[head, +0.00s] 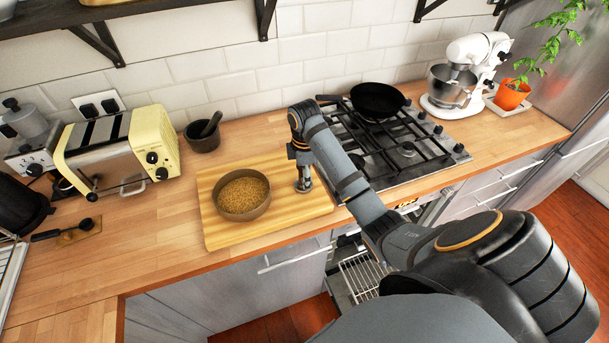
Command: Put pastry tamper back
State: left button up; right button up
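My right arm reaches in from the right, and its gripper (301,158) points down over the right part of the wooden board (222,239). Directly under the fingers is a small metallic piece with a round foot (304,185), which looks like the pastry tamper. Its upper part is hidden by the gripper. It is at the board, right of the bowl of grain (244,195). The fingers are too small and dark to show whether they are closed on it. My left gripper is out of view.
A dark mortar with pestle (203,137) stands behind the board. A yellow toaster (151,147) is to the left. The gas hob (405,153) with a black pan (377,101) is to the right. Bare counter lies between toaster and board.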

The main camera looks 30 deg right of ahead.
jog(key=shift+o, duration=2.1)
jog(key=shift+w, duration=0.1)
jog(key=shift+r, duration=0.35)
notch_tip(320, 180, up, 12)
jog(key=p, duration=1.1)
jog(key=shift+f+p, duration=0.15)
jog(key=shift+p, duration=0.2)
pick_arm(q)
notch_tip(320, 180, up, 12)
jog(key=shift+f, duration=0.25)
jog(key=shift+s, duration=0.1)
pick_arm(e)
jog(key=shift+f, duration=0.1)
